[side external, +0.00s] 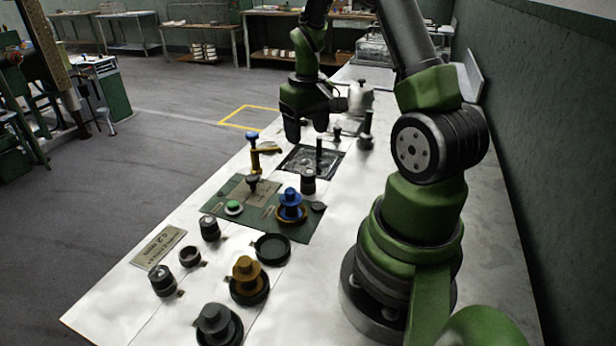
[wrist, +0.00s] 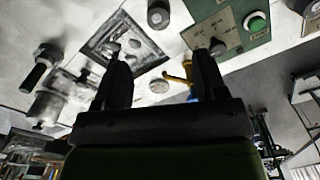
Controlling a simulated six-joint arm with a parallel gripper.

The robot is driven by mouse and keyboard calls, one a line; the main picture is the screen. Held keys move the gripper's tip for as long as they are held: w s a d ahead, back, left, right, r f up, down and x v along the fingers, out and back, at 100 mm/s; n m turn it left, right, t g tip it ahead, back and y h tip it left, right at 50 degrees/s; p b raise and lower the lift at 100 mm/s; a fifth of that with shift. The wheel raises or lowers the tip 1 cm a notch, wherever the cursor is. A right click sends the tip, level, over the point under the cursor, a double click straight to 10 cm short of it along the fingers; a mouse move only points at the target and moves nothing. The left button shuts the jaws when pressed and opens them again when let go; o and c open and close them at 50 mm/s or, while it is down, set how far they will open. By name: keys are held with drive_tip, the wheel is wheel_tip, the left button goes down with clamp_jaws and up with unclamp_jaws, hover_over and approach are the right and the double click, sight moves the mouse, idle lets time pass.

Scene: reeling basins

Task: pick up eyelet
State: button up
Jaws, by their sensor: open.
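My gripper (side external: 306,126) is open and empty, pointing down above the far part of the white bench. A yellow bracket (side external: 254,162) with a blue knob (side external: 252,136) stands left of my gripper; the bracket shows partly behind the right finger in the wrist view (wrist: 178,79). A dark square tray (side external: 289,164) lies below and nearer the side camera.
A green board (side external: 305,232) carries a green button (side external: 233,207) and a blue stepped part (side external: 291,203). A yellow stepped part (side external: 246,272), a dark round dish (side external: 272,248) and several dark jars stand nearer. A pale canister (side external: 360,96) stands behind. The bench's left edge borders open floor.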

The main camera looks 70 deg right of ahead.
hover_over(308, 172)
wheel_tip(308, 172, down, 5)
drive_tip(key=shift+d+r, duration=0.1)
drive_tip(key=shift+f, duration=2.95)
drive_tip(key=c, duration=1)
